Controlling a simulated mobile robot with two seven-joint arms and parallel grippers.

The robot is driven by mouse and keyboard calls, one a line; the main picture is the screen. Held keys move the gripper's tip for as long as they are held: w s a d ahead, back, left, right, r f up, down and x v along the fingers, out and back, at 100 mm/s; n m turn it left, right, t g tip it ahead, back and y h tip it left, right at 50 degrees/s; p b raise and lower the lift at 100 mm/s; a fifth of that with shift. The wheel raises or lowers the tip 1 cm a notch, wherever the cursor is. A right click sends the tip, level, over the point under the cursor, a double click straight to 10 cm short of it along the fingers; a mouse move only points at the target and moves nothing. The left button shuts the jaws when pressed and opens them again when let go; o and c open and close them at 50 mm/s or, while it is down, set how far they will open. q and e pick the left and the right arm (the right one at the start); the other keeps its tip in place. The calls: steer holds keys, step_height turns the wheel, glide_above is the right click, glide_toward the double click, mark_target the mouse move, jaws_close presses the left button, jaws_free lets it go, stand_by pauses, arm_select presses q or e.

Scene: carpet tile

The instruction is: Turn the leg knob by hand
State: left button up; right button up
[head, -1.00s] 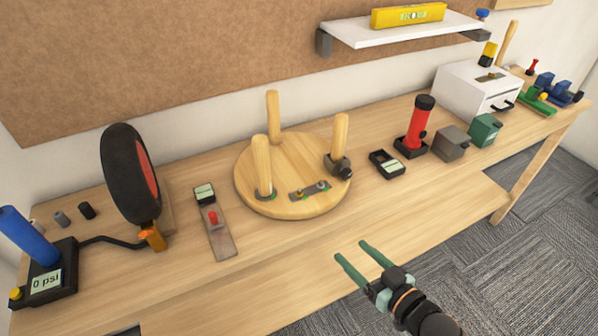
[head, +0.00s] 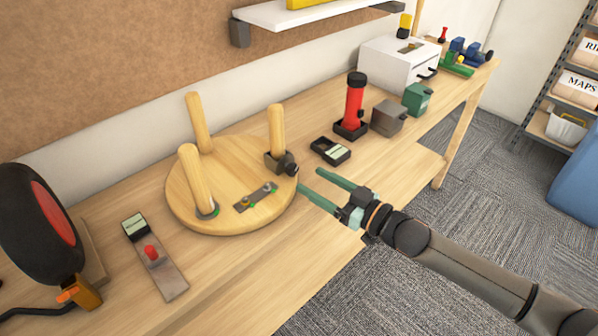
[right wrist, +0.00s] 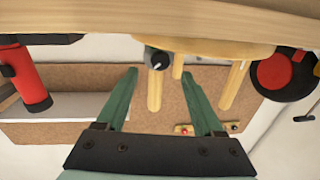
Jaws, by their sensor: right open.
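A round wooden stool top (head: 232,218) lies on the bench with three legs standing up from it. The right-hand leg (head: 276,128) sits in a dark clamp at its foot, and a black leg knob (head: 291,169) sticks out of the clamp's right side. My right gripper (head: 311,180) is open and empty, its green fingertips just right of the knob and apart from it. In the right wrist view, which is upside down, the knob (right wrist: 157,60) shows between the fingertips, beyond them. My left gripper is not in view.
A red torch (head: 354,108) stands further back. A board with a red knob (head: 155,257) lies left of the stool. The bench front is clear.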

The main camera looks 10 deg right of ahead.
mark_target(294, 170)
steer(key=x, duration=0.5)
jaws_close()
stand_by(0.5)
